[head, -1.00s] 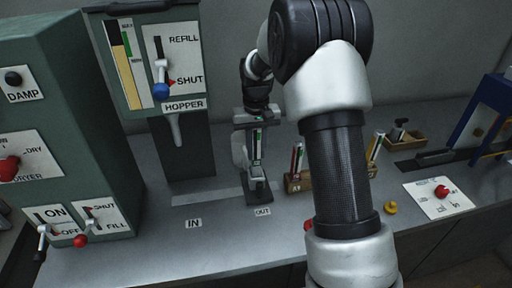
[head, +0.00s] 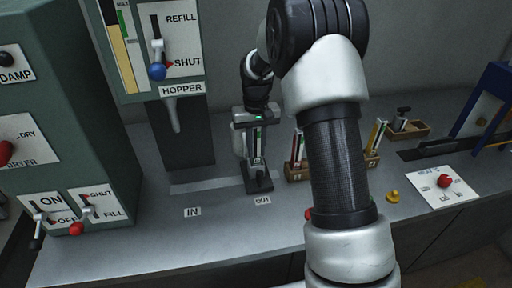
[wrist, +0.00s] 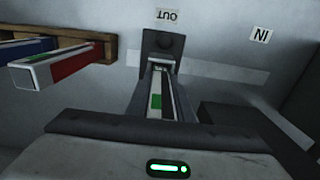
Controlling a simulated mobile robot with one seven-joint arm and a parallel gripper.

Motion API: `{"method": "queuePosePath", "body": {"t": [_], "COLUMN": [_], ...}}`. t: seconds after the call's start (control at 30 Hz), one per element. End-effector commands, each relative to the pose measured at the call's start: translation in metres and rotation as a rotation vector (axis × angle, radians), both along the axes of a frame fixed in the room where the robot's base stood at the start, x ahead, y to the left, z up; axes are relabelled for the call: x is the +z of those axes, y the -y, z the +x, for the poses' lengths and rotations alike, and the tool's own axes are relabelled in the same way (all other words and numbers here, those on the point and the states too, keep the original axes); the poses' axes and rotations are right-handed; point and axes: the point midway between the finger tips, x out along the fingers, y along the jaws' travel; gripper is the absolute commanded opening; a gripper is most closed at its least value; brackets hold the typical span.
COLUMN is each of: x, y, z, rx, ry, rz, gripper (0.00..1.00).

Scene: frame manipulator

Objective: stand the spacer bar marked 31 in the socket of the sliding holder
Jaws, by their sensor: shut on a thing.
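My gripper (head: 256,118) is shut on an upright spacer bar (head: 258,141) with a green mark and pale faces. Its number is too small to read. The bar also shows in the wrist view (wrist: 157,98), running down and away from the jaws. The dark sliding holder (head: 259,184) stands at the OUT label, directly under the bar.
A wooden rack (head: 296,176) with several coloured bars stands right of the holder, partly behind my arm. A pale track strip (head: 205,184) runs left towards the IN label (head: 192,212). The hopper (head: 180,88) stands behind left. A red-knob panel (head: 430,190) lies at right.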

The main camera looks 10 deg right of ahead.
Motion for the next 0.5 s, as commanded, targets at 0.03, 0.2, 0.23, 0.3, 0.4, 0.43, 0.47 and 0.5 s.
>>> {"method": "queuePosePath", "body": {"t": [0.03, 0.2, 0.23, 0.3, 0.4, 0.43, 0.47, 0.5], "x": [-0.0016, -0.0038, -0.0039, -0.0038, -0.0038, -0.0038, -0.0039, -0.0039], "y": [0.0, 0.0, 0.0, 0.0, 0.0, 0.0, 0.0, 0.0], "z": [-0.0001, -0.0001, -0.0001, -0.0001, -0.0001, -0.0001, -0.0001, -0.0001], "rx": [0.0, 0.0, 0.0, 0.0, 0.0, 0.0, 0.0, 0.0], "ry": [0.0, 0.0, 0.0, 0.0, 0.0, 0.0, 0.0, 0.0], "rz": [0.0, 0.0, 0.0, 0.0, 0.0, 0.0, 0.0, 0.0], "gripper": [0.0, 0.0, 0.0, 0.0, 0.0, 0.23, 0.28, 0.35]}}
